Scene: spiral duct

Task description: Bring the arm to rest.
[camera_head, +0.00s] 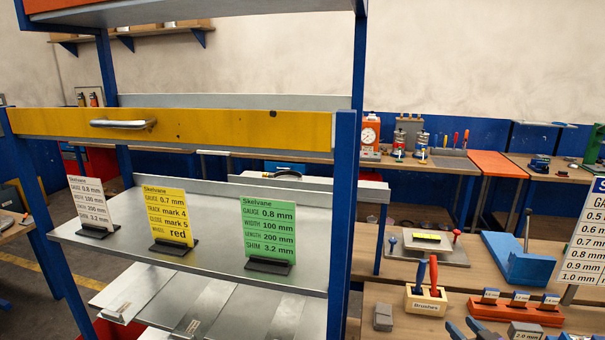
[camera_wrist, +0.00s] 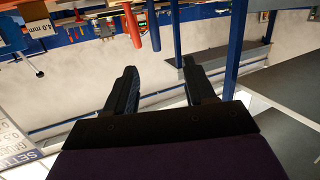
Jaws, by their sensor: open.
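My gripper (camera_wrist: 159,64) shows in the wrist view with its two dark fingers spread apart. Nothing is between the fingers. The rest of the arm is out of that view.
A blue-framed metal rack (camera_head: 346,200) holds white, yellow and green cards (camera_head: 269,231) on its shelf. Floor shows at far left.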

